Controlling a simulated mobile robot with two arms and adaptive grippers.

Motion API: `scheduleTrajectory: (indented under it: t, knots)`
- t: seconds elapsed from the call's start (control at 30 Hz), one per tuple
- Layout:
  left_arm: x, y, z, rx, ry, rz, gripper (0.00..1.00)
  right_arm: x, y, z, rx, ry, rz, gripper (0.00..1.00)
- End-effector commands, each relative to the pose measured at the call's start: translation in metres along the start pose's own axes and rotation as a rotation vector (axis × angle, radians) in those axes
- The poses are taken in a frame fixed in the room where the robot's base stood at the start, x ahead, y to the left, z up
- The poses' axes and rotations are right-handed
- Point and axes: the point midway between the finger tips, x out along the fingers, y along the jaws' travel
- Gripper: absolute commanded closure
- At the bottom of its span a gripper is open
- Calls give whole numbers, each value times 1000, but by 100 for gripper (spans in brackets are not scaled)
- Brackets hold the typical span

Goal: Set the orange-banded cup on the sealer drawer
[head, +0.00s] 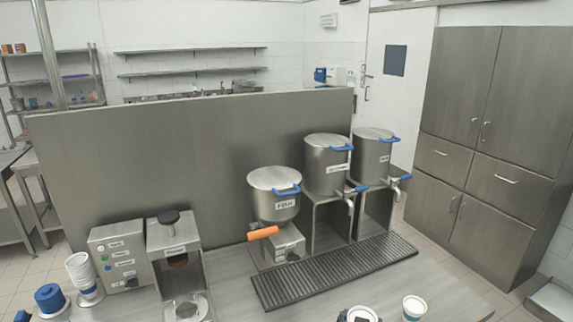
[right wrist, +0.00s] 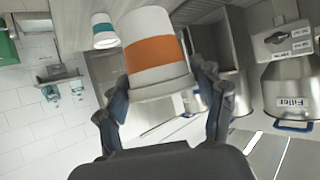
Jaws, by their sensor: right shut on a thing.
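The orange-banded cup (right wrist: 158,52) is white with a wide orange band and fills the upper middle of the right wrist view. My right gripper (right wrist: 166,92) is shut on it near its rim, one dark finger on each side. In the head view a dark and white shape at the bottom edge, right of centre, may be this gripper and cup, but it is mostly cut off. The sealer (head: 173,255) stands at the lower left of the head view. Its drawer (head: 186,304) shows in front, partly cut off, with no cup seen on it. My left gripper is not clearly seen.
A teal-banded cup (head: 414,306) stands at the lower right; it also shows in the right wrist view (right wrist: 103,31). Fillers (head: 274,199) stand behind a dark drip grate (head: 335,270). A control box (head: 122,262) and stacked white cups (head: 82,272) stand left of the sealer.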

Motion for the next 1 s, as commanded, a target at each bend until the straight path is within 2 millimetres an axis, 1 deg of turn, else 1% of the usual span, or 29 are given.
scheduleTrajectory:
  t: [0.03, 0.17, 0.3, 0.4, 0.5, 0.6, 0.7, 0.83, 0.93, 1.0]
  knots:
    - [20, -1, 2, 1, 0, -1, 60, -6, 0, 10, 5, 4, 0, 69]
    - [50, -3, 6, 2, -1, -4, 60, -39, 6, 19, 15, 4, 14, 69]
    - [81, -6, 13, 3, -7, -7, 60, -79, 19, 32, 26, 2, 36, 69]
    - [99, -7, 17, 3, -11, -9, 60, -104, 30, 42, 34, 1, 51, 69]
    - [113, -7, 20, 3, -13, -10, 60, -126, 42, 51, 38, 1, 66, 69]
    - [122, -7, 21, 2, -14, -10, 60, -140, 52, 57, 43, 1, 75, 69]
    - [125, -7, 22, 2, -14, -10, 60, -149, 58, 60, 44, 1, 81, 69]
    - [125, -7, 22, 1, -14, -10, 60, -154, 60, 60, 45, 0, 84, 69]
    - [122, -7, 20, 1, -12, -10, 60, -151, 60, 57, 46, 1, 87, 69]
    - [119, -6, 18, 0, -8, -8, 60, -145, 60, 53, 49, 2, 92, 69]
